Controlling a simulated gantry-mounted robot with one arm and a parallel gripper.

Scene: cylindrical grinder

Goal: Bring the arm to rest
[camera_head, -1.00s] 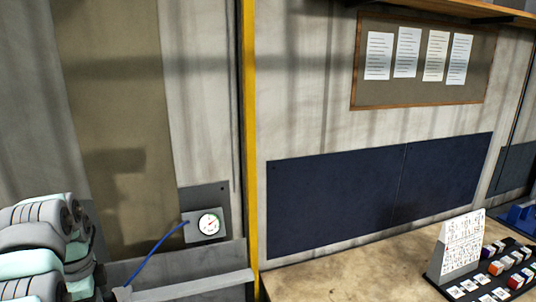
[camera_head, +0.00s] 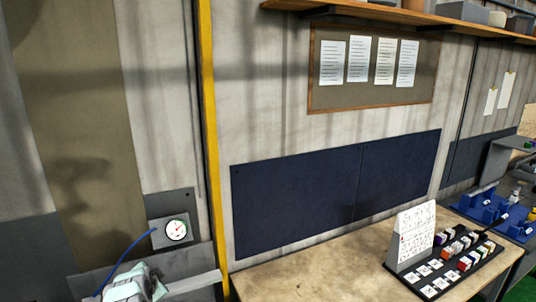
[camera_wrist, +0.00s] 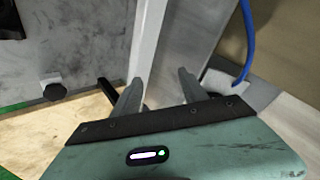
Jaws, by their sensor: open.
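My gripper (camera_wrist: 160,95) shows in the wrist view with its two grey fingers apart and nothing between them. Behind the fingers stand a pale upright post and a grey metal panel; I cannot tell whether the fingers are clear of them. In the head view only a small pale green and grey part of my arm (camera_head: 132,285) shows at the bottom left edge.
A wooden bench (camera_head: 300,272) holds a white chart stand (camera_head: 413,237) and a black tray of small blocks (camera_head: 408,275). A gauge (camera_head: 176,230) with a blue hose (camera_head: 125,262) is at the left, beside a yellow post (camera_head: 209,150). The bench's left part is clear.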

